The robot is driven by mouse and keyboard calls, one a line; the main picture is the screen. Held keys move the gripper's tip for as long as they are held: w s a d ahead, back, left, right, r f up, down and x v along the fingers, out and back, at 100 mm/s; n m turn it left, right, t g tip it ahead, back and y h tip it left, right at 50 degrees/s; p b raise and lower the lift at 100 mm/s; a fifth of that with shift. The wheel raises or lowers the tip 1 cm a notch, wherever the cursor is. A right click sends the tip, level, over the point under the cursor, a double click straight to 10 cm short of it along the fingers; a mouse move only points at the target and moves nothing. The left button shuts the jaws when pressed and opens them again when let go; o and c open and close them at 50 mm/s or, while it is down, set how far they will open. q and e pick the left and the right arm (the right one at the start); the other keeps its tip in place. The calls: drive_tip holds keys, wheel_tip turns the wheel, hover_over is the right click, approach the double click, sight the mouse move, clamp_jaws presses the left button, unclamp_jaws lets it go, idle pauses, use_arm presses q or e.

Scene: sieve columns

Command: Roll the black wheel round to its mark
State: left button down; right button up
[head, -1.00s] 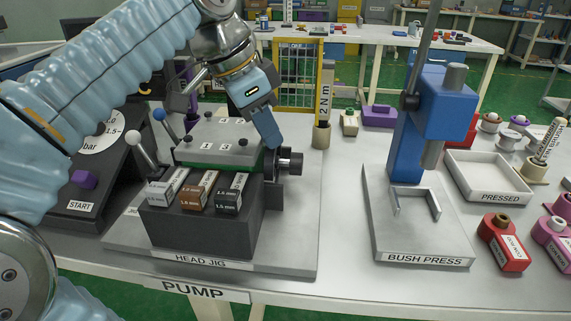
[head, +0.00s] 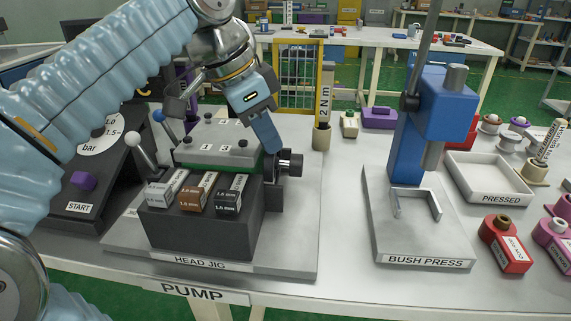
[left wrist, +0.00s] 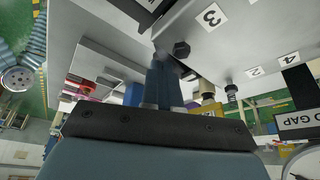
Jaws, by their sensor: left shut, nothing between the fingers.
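The black wheel (head: 289,162) sits on the right side of the head jig (head: 215,148), on a short shaft facing right. My left gripper (head: 274,149) reaches down from the upper left. Its fingers are shut and empty, with their tips at the wheel's near-left side; whether they touch it I cannot tell. In the left wrist view the shut fingers (left wrist: 165,75) point down beside the jig's top plate (left wrist: 225,40), and I cannot make out the wheel clearly past them. No mark for the wheel can be made out. My right gripper is not in view.
Gauge blocks (head: 197,195) lie in front of the jig. The bush press (head: 420,140) stands to the right, with bare table between.

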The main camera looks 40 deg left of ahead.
use_arm(q)
drive_tip(key=shift+r+p, duration=2.05)
drive_tip(key=shift+r, duration=0.35)
